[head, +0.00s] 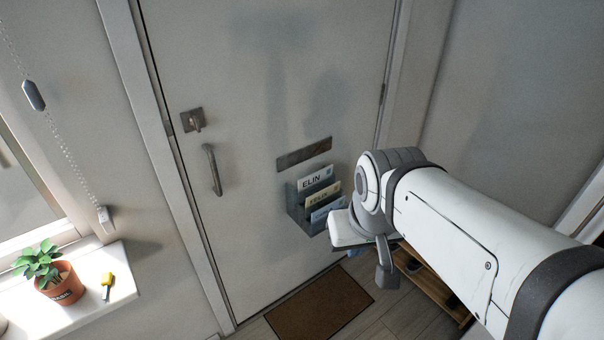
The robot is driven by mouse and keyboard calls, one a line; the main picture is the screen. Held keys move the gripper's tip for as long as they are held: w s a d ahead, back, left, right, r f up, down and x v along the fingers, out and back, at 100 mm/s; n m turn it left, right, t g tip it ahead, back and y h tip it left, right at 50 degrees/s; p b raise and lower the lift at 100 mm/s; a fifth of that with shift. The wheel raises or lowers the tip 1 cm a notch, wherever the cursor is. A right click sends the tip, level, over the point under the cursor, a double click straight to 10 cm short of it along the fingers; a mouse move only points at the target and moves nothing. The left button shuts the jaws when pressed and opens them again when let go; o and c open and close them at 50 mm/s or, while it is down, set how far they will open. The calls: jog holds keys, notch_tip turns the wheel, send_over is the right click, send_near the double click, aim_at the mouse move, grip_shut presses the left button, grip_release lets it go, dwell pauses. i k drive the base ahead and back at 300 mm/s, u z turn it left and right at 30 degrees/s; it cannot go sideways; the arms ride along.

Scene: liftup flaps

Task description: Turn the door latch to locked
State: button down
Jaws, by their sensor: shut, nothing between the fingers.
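The door latch (194,120) is a small square metal plate with a short turn knob, on the left side of the pale door (250,90), above the door handle (212,170). The knob appears roughly upright, but it is too small to tell whether it is locked. My gripper (384,278) hangs at the end of my arm, low and to the right of the latch, well apart from it. It is shut and empty, and partly hidden by my wrist.
A letter holder (296,205) with several envelopes sits below a mail slot (304,153), close to my wrist. A doormat (320,305) and low wooden rack (436,284) are on the floor. A potted plant (58,280) stands on the left sill. The door between latch and arm is mostly clear.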

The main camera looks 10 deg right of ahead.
aim_at(194, 121)
jog(key=z, duration=0.95)
jog(key=k, duration=1.1)
jog(key=u, duration=1.15)
jog(key=i, duration=1)
jog(key=u, duration=0.1)
